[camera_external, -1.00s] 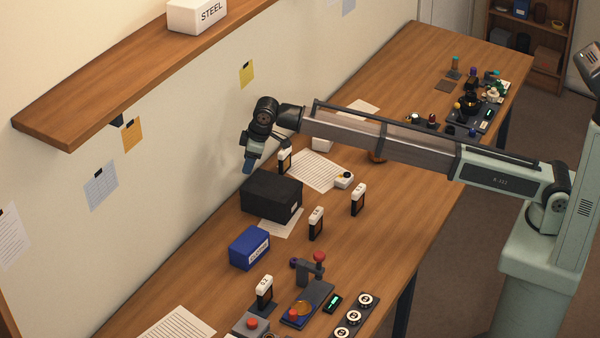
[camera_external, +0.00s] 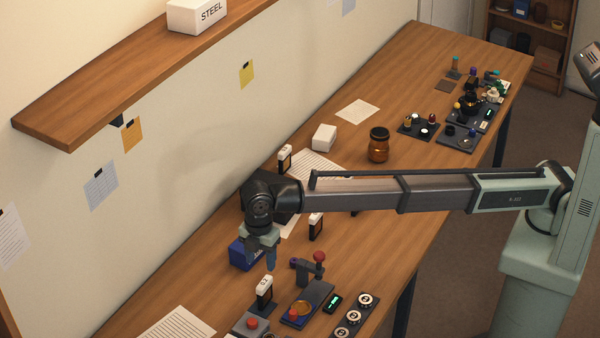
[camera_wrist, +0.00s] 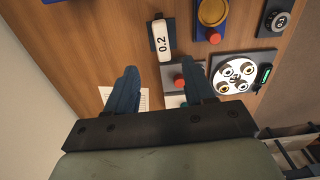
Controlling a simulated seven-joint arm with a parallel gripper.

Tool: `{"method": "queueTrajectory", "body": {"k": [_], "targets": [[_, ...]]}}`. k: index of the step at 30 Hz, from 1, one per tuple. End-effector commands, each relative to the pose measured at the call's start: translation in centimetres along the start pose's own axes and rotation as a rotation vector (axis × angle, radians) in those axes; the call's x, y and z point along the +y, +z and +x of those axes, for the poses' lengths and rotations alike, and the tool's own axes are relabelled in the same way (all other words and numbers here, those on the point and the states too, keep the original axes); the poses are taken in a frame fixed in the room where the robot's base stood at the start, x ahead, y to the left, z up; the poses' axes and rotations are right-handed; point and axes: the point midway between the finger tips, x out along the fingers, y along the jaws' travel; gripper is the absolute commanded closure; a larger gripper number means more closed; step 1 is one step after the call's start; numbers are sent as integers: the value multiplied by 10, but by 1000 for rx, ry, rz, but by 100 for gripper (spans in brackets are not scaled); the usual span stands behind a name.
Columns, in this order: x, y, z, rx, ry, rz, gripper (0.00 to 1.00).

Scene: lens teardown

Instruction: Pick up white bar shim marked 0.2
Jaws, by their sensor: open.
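The white bar shim marked 0.2 (camera_wrist: 161,39) stands in a dark holder near the top middle of the wrist view, its number readable sideways. In the external view the white bar shim (camera_external: 264,283) is upright in its dark stand at the front of the bench. My gripper (camera_wrist: 160,67) is open and empty, its two blue fingers apart, with the shim beyond the tips. In the external view my gripper (camera_external: 266,262) hangs over the bench just above and behind the shim, apart from it as far as I can see.
A blue box (camera_external: 240,254) stands close behind my gripper. A press-like fixture (camera_external: 308,300) with a red knob is right of the shim, and a grey red-button box (camera_external: 250,325) is in front. Other white-topped shims (camera_external: 316,222) (camera_external: 285,153) stand farther back.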

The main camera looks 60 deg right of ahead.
Motion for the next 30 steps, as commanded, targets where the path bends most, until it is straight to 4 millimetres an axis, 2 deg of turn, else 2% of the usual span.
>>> {"method": "queueTrajectory", "body": {"k": [5, 15, 25, 30], "targets": [[-1, 1, 18, 0, -1, 0, 47], [0, 1, 73, 0, -1, 2, 47], [-2, 2, 93, 0, 0, 2, 47], [-5, 4, 114, 0, 0, 2, 47]]}}
